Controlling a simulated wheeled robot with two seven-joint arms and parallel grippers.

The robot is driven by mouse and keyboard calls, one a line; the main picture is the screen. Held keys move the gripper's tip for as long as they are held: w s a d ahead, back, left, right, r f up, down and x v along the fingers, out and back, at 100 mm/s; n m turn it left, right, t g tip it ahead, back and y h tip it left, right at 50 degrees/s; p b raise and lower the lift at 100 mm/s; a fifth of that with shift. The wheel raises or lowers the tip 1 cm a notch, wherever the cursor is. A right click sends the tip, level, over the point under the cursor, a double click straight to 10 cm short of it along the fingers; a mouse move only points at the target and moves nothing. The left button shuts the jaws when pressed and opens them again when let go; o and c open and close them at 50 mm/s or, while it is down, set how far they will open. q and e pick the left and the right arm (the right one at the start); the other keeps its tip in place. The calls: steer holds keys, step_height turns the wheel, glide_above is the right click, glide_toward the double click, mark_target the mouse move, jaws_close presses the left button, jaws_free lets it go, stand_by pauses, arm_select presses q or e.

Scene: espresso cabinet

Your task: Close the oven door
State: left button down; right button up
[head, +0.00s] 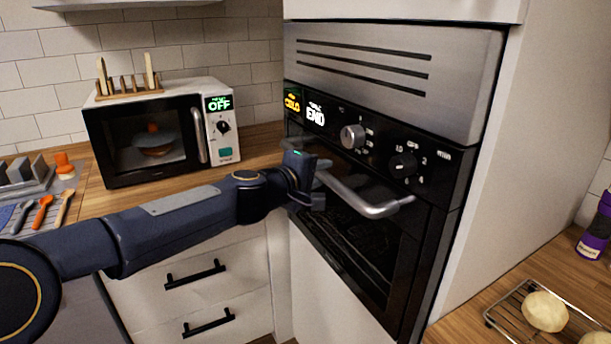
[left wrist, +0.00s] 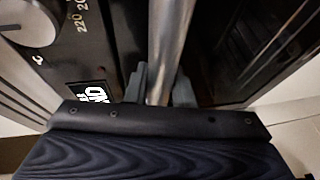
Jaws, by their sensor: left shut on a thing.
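The built-in black oven (head: 400,140) stands in a white tall cabinet at the centre right of the head view. Its dark glass door (head: 350,250) looks upright and close to flush with the front; I cannot tell whether a small gap is left. The curved metal handle (head: 372,205) runs across the door's top. My left gripper (head: 312,182) is at the handle's left end. In the left wrist view the handle bar (left wrist: 168,45) passes between the two fingers (left wrist: 160,85), and they are shut on it. My right gripper is not in view.
A microwave (head: 150,135) with a rack on top stands on the wooden counter at left. White drawers (head: 200,290) lie below my left arm. At right, a counter (head: 460,325) holds a wire rack with pale round dough (head: 545,311) and a purple container (head: 597,228).

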arm_select(q)
steer(key=shift+d, duration=0.1)
stand_by(0.3)
steer(key=c, duration=1.6)
jaws_free()
steer(key=o, duration=0.3)
steer(key=shift+w+d, duration=0.15)
steer(key=shift+d, duration=0.05)
steer(key=shift+o, duration=0.2)
steer(key=shift+a, duration=0.15)
steer(key=shift+s+a, duration=0.25)
steer(key=shift+s, duration=0.1)
steer(key=v, duration=0.7)
steer(key=shift+d+b, duration=0.1)
steer(key=shift+b, duration=0.2)
